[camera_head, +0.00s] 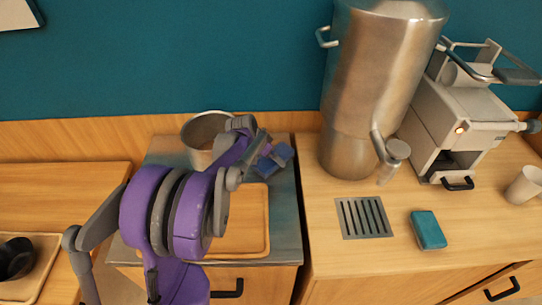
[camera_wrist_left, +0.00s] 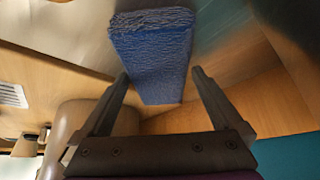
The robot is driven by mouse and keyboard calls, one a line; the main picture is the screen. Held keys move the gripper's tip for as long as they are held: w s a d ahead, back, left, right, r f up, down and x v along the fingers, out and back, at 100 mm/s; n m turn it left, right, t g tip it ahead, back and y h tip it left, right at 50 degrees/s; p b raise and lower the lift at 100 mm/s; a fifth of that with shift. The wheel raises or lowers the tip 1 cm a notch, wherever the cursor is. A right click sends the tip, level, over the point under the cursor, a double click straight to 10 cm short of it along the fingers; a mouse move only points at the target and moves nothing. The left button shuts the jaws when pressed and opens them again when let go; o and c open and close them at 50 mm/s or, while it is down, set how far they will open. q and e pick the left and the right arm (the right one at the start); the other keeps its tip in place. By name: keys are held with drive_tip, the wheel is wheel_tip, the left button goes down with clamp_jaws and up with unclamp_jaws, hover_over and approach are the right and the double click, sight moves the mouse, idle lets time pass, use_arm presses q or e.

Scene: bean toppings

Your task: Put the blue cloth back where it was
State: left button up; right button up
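The blue cloth (camera_head: 284,152) is on the metal counter section at the back, right of the metal pot; my left gripper partly hides it in the head view. In the left wrist view the blue cloth (camera_wrist_left: 152,55) is a thick, textured block in front of my left gripper (camera_wrist_left: 161,74). The two fingers are apart, with a visible gap between each fingertip and the cloth's sides. In the head view my left gripper (camera_head: 262,150) points toward the back right, at the cloth. My right gripper is not in view.
A metal pot (camera_head: 203,133) stands just left of the gripper. A wooden board (camera_head: 256,225) lies in front, partly behind my arm. Right are a tall metal urn (camera_head: 375,90), a drain grate (camera_head: 362,217), a teal sponge (camera_head: 428,230), a coffee machine (camera_head: 462,115) and a cup (camera_head: 524,185).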

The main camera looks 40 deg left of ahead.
use_arm(q)
drive_tip(key=shift+r, duration=0.25)
drive_tip(key=d+p+v, duration=0.1)
drive_tip(key=v, duration=1.1)
drive_tip(key=shift+n+g+y, duration=0.3)
drive_tip(key=shift+n+g, duration=0.1)
drive_tip(key=shift+n, duration=0.1)
drive_tip(key=s+d+f, duration=0.2)
drive_tip(key=s+d, duration=0.4)
drive_tip(key=d, duration=0.1)
drive_tip(key=s+d+f, duration=0.3)
drive_tip(key=s+d, duration=0.2)
drive_tip(key=d, duration=0.3)
drive_tip(key=s+d+f, duration=0.2)
drive_tip(key=s+d, duration=0.4)
drive_tip(key=d, duration=0.2)
drive_tip(key=shift+s+f, duration=0.35)
drive_tip(key=shift+f, duration=0.05)
drive_tip(key=shift+s+d+f, duration=0.2)
drive_tip(key=shift+s+f, duration=0.05)
drive_tip(key=shift+s, duration=0.1)
drive_tip(key=shift+w+r+p, duration=0.25)
drive_tip(key=shift+r+p, duration=0.1)
drive_tip(key=shift+r, duration=0.15)
